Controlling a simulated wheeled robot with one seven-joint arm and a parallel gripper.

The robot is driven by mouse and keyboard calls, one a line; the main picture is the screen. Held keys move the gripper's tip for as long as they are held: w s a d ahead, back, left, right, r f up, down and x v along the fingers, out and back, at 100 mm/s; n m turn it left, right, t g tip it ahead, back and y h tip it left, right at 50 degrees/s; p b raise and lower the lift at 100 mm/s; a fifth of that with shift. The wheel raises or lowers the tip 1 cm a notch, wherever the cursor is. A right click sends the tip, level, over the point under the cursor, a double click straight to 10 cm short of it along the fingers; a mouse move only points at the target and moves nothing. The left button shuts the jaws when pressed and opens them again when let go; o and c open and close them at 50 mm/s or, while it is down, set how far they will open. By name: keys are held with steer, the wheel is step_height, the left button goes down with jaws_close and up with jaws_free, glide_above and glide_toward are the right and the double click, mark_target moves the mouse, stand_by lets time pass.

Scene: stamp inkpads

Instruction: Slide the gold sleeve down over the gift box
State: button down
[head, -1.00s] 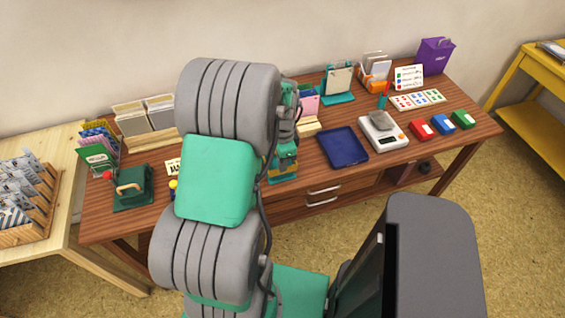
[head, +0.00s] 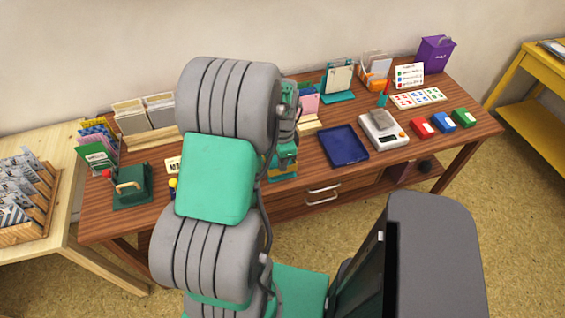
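A small teal box (head: 283,174) stands near the table's front edge, just right of my arm, with a gold band (head: 284,158) around or against it. These look like the gift box and gold sleeve, but they are small and partly covered by my arm. I cannot tell how far down the sleeve sits. My gripper (head: 286,138) is just above them, mostly hidden behind my arm's links. Its fingertips are too small and covered to show whether they are open or shut on the sleeve.
A blue tray (head: 343,146) lies close to the right, followed by a scale (head: 383,131) and red, blue and green inkpads. A teal stand (head: 338,84) is behind. A dark green press (head: 132,187) stands at the left. Little bare tabletop separates the box and tray.

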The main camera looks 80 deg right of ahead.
steer(key=shift+f+b, duration=0.3)
steer(key=shift+f, duration=0.2)
steer(key=c, duration=2.2)
jaws_free()
steer(key=c, duration=1.6)
jaws_free()
steer(key=shift+r+p, duration=2.5)
steer(key=shift+r, duration=1.05)
